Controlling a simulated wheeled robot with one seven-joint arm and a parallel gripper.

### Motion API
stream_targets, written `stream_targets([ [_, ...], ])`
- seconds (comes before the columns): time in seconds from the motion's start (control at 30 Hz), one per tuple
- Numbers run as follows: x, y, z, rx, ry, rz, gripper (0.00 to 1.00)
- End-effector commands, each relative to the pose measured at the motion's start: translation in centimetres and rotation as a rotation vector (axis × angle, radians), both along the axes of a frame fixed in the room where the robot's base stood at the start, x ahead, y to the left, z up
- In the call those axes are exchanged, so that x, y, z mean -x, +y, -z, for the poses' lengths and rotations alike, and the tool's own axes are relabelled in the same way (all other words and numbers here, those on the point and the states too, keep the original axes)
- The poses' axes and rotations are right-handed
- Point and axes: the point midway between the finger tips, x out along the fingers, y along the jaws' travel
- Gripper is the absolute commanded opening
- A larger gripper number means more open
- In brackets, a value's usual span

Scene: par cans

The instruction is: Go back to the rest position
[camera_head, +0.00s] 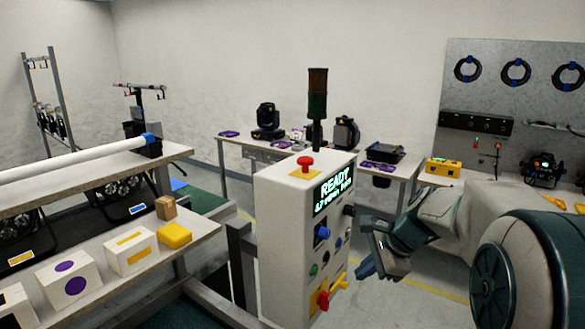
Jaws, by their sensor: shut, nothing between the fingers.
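My gripper (368,270) is at the end of my arm, right of the middle of the picture, with its blue fingertips just right of the control box. It is shut with nothing in it, and it appears apart from the box. The white control box (283,235) has a lit screen (334,188) that reads READY in green. A red button (305,163) sits on its top, and several knobs are on its front. A dark signal tower (317,105) rises behind it.
A shelf (205,232) at the left carries white boxes, a yellow block (174,236) and a small brown block (165,208). A white tube (75,161) lies above it. Benches with lamps stand behind. Some grey floor (425,302) is open below my gripper.

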Motion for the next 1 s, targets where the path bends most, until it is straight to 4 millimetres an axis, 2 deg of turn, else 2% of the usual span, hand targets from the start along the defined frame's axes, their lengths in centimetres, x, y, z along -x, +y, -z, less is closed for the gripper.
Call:
stream_targets([
  [0.03, 2.0, 0.8, -0.4, 0.063, -0.034, -0.093, 0.00],
  [0.2, 8.2, 2.1, -0.5, 0.286, -0.137, -0.440, 0.00],
  [0.4, 15.0, 2.4, 0.2, 0.537, -0.243, -0.855, 0.00],
  [0.5, 17.7, 2.2, 0.8, 0.642, -0.280, -1.041, 0.00],
  [0.7, 20.8, 1.6, 1.8, 0.776, -0.320, -1.280, 0.00],
  [1.0, 21.3, 1.4, 2.1, 0.805, -0.326, -1.336, 0.00],
])
